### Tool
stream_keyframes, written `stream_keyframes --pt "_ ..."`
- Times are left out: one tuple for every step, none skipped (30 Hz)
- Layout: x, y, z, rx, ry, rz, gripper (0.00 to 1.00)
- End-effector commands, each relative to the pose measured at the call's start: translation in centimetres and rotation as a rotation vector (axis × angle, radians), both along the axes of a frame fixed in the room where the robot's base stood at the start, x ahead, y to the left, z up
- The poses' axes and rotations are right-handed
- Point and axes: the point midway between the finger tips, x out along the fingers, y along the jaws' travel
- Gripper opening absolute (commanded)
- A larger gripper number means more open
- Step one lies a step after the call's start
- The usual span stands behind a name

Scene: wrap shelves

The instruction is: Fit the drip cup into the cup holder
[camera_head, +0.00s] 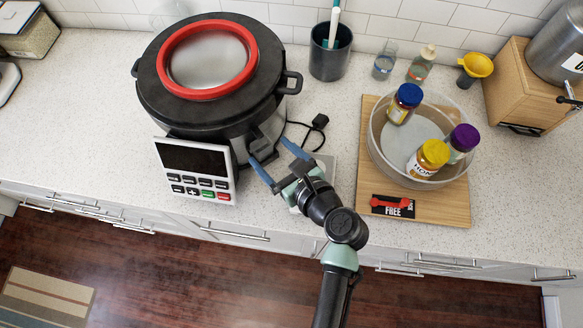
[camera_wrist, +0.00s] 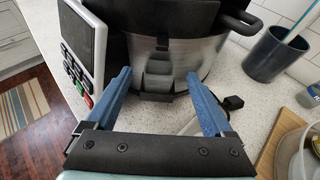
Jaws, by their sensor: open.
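The large round cooker (camera_head: 205,110) stands at the back left of the counter, with a black lid and a red ring. On its front wall, a dark grey tapered piece that looks like the drip cup (camera_wrist: 158,68) sits at the cup holder (camera_wrist: 156,95). The cup also shows in the head view (camera_head: 259,141). I cannot tell how fully it is seated. My gripper (camera_head: 268,150) is open, with its blue fingers on either side of the cup and a visible gap to it. The gripper (camera_wrist: 158,76) holds nothing.
A control panel (camera_head: 193,171) stands close left of the gripper. A black plug and cord (camera_head: 318,122) and a pale flat plate (camera_head: 328,166) lie to the right. Farther right, a clear bowl (camera_head: 379,146) with several jars stands on a wooden board (camera_head: 455,205). A dark utensil cup (camera_head: 330,58) is behind.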

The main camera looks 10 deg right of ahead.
Motion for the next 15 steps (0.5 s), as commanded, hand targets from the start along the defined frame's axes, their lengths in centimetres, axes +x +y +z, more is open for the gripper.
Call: stream_keyframes --pt "-1.1 -0.6 0.3 0.001 -0.001 -0.004 0.86" --pt "-1.6 -0.9 0.6 0.001 -0.001 -0.004 0.86" --pt "-2.3 -1.2 0.9 -0.001 0.0 -0.004 0.86" --pt "-2.9 -1.5 1.1 -0.001 0.0 -0.004 0.86" --pt "-3.4 -1.8 1.4 -0.001 0.0 -0.004 0.86" --pt "-4.0 -2.1 1.7 -0.001 0.0 -0.004 0.86" --pt "-4.5 -2.3 1.9 0.0 0.0 -0.003 0.86" --pt "-5.0 -2.5 2.1 0.0 0.0 -0.002 0.86" --pt "-5.4 -2.8 2.4 0.0 0.0 -0.003 0.86" --pt "-5.8 -3.0 2.6 0.0 -0.001 -0.003 0.86" --pt "-6.1 -3.2 2.7 0.0 0.0 -0.003 0.86" --pt "-6.4 -3.3 2.9 0.0 0.0 -0.002 0.86" --pt "-6.6 -3.4 3.0 0.0 0.0 -0.002 0.86" --pt "-6.8 -3.5 3.1 0.001 0.0 -0.003 0.86" --pt "-7.0 -3.5 3.2 0.001 0.0 0.0 0.86"
